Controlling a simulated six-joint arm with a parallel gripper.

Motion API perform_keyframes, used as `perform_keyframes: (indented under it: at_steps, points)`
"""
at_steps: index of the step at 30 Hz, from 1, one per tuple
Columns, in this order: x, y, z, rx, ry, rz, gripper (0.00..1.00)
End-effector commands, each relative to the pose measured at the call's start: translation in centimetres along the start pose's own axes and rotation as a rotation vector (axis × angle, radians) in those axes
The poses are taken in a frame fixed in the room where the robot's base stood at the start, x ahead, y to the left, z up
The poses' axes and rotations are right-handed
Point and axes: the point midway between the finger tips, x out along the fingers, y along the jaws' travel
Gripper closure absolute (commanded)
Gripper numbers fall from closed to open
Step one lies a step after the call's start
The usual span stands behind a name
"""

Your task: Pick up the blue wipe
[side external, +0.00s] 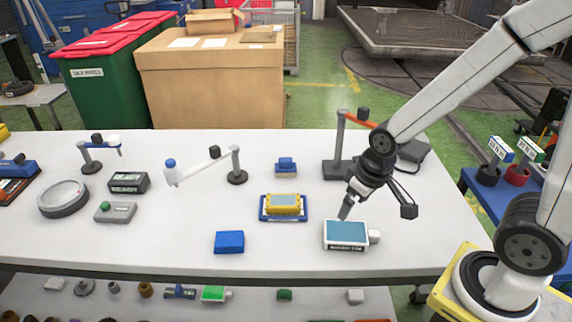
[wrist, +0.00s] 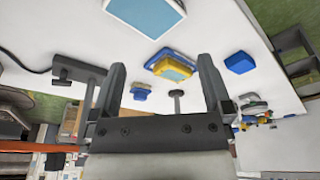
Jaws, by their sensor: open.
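The blue wipe (side external: 229,242) looks like a small, flat blue block lying on the white table near its front edge, left of the white device with a blue-green top. In the wrist view the blue wipe (wrist: 240,63) lies to the right, beyond my right-hand finger. My gripper (side external: 376,209) is open and empty, above the table by the white device and well to the right of the wipe. In the wrist view both fingers of my gripper (wrist: 160,78) stand wide apart with nothing held between them.
The white device (side external: 347,234) is below my gripper. A yellow block on a blue tray (side external: 264,215) lies between it and the wipe, farther back. A grey stand with an orange arm (side external: 339,145) rises behind my gripper. Table around the wipe is clear.

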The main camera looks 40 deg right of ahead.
Motion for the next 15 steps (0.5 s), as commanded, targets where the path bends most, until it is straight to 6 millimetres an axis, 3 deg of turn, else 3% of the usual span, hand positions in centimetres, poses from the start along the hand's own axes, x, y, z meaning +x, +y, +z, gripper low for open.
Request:
perform_keyframes:
  at_steps: [7,15]
  points:
    - [0.5,-1.1,-2.6,-0.078,-0.022,-0.008,0.00]
    - [2.0,-4.6,-8.4,-0.273,-0.072,-0.030,0.00]
